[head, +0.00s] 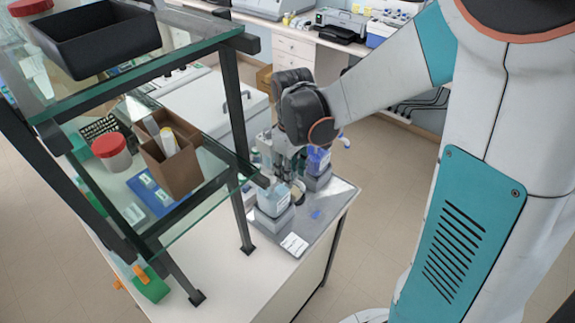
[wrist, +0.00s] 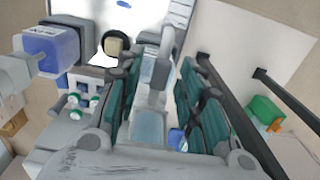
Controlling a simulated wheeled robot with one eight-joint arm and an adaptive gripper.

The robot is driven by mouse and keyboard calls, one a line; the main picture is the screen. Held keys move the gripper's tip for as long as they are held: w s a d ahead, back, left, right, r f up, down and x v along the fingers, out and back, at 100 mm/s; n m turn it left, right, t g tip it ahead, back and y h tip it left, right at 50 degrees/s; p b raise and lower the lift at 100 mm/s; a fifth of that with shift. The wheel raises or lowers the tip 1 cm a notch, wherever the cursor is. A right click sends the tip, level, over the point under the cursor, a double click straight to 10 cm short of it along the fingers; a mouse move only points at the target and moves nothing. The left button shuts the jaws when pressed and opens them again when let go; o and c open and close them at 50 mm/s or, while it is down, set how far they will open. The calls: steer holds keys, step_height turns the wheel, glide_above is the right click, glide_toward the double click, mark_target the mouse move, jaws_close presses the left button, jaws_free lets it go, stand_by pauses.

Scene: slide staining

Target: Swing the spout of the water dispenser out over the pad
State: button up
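A clear dispenser bottle with pale blue liquid (head: 272,200) stands on a grey base on the bench's metal tray. I take it to be the water dispenser. In the wrist view the pale blue body (wrist: 149,126) and a grey spout-like part (wrist: 158,75) show between my fingers. My gripper (wrist: 160,92) is open, its two dark green-padded fingers on either side of that part with gaps showing. In the head view my gripper (head: 290,155) is just behind the bottle, partly hidden by my wrist. I cannot tell which surface is the pad.
A dispenser with blue-violet liquid (head: 319,160) stands close behind; it shows at left in the wrist view (wrist: 52,50). A glass shelf rack (head: 215,150) with dark posts rises at left. A white card (head: 294,244) lies at the tray's front. The bench front is clear.

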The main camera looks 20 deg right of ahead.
steer(key=shift+f, duration=0.15)
steer(key=shift+c, duration=0.6)
jaws_close()
steer(key=shift+d, duration=0.15)
steer(key=w+d+n+b, duration=0.2)
steer(key=w+n, duration=0.7)
steer(key=n, duration=0.9)
steer(key=shift+w+d+b, duration=0.15)
steer(key=shift+w+b, duration=0.25)
steer(key=shift+b, duration=1)
